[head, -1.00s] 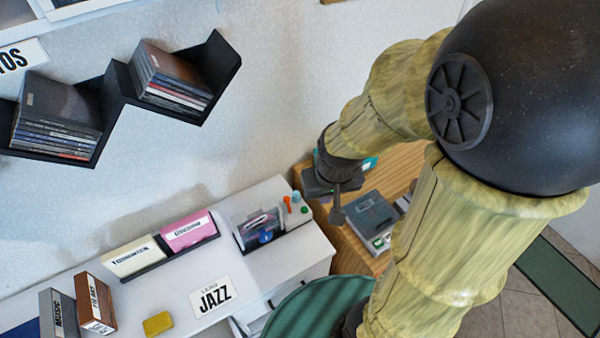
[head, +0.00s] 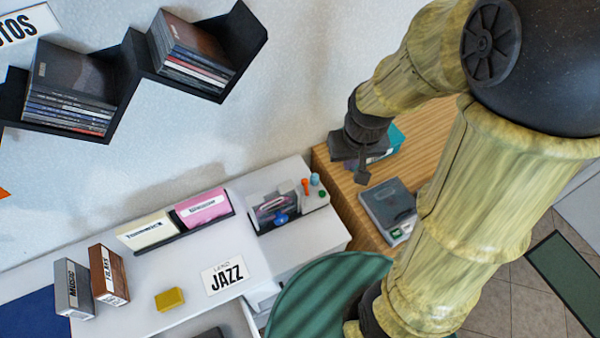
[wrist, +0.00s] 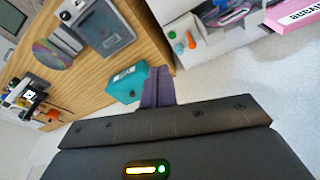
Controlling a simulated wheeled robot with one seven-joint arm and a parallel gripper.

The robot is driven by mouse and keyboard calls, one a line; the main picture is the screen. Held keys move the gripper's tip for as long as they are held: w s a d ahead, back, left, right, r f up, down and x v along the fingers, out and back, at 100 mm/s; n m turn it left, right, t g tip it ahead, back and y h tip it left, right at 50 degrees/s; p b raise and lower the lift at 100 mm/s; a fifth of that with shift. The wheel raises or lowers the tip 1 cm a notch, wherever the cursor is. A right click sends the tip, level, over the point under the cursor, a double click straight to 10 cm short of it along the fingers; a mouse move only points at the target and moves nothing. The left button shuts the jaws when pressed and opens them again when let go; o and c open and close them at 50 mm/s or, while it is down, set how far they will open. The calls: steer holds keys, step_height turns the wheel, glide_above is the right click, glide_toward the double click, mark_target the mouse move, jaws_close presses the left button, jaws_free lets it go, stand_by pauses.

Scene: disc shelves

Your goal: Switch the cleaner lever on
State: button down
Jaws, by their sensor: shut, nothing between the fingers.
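A grey box-shaped device (head: 390,205) with a small green and white part at its front stands on the wooden tabletop (head: 342,190); I take it for the cleaner. It also shows in the wrist view (wrist: 107,32). I cannot make out a lever on it for certain. My gripper (head: 362,178) is above the wooden top, behind and left of the device in the head view, apart from it. In the wrist view its fingers (wrist: 158,82) are together and empty, beside a teal box (wrist: 128,84).
A white desk with a disc holder (head: 272,210) and small orange, teal and green pegs adjoins the wooden top. A shiny disc (wrist: 52,54) lies near the device. A green round seat (head: 325,300) is in front. The wall is close behind my gripper.

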mark_target(306, 187)
steer(key=w+a+f+n+g+b, duration=0.2)
steer(key=w+a+f+n, duration=0.3)
steer(key=w+a+f, duration=0.6)
steer(key=w+f+b, duration=0.1)
steer(key=w, duration=0.3)
steer(key=shift+a+y+b, duration=0.3)
steer(key=shift+a, duration=0.05)
steer(key=s+f+p, duration=0.1)
steer(key=f, duration=0.2)
steer(key=s+d+f+p, duration=0.1)
steer(key=f+p, duration=0.1)
steer(key=s+f+p, duration=0.1)
steer(key=f+p, duration=0.1)
steer(key=f, duration=0.1)
steer(key=shift+s+d+f, duration=0.2)
steer(key=shift+d+f, duration=0.05)
steer(key=shift+f, duration=0.15)
steer(key=shift+w+a, duration=0.1)
steer(key=shift+b, duration=0.3)
